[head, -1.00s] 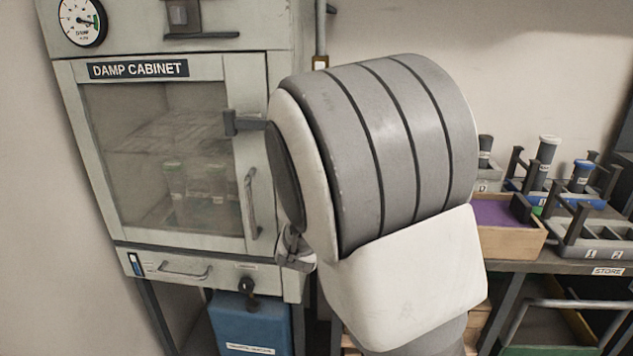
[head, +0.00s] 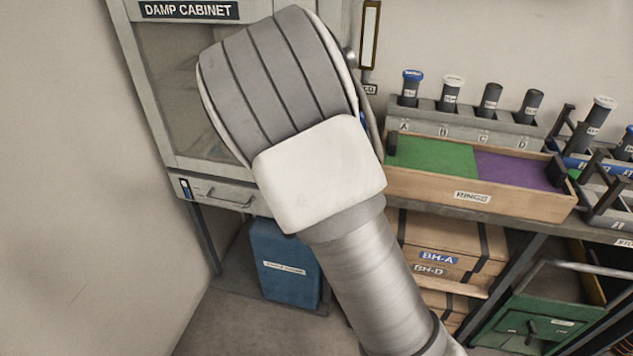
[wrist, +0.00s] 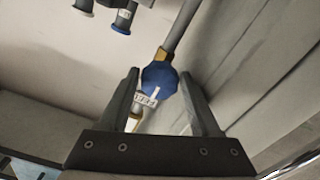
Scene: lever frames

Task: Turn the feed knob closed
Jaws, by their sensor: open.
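The feed knob (wrist: 161,77) is a blue, many-sided knob on a grey pipe with brass-coloured fittings, in the middle of the wrist view. A small white tag (wrist: 146,98) shows in front of it, its lettering hard to read. My gripper (wrist: 159,74) is open, with one dark finger on each side of the knob. Whether either finger touches it I cannot tell. In the head view my arm hides the gripper and nearly all of the knob; only a sliver of blue shows at the arm's right edge.
The damp cabinet (head: 150,95) stands close on the left, partly behind my arm. On the right, a rack (head: 465,122) of capped tubes stands behind a wooden rings tray (head: 420,183) on a bench. A blue container (head: 284,262) sits below the cabinet.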

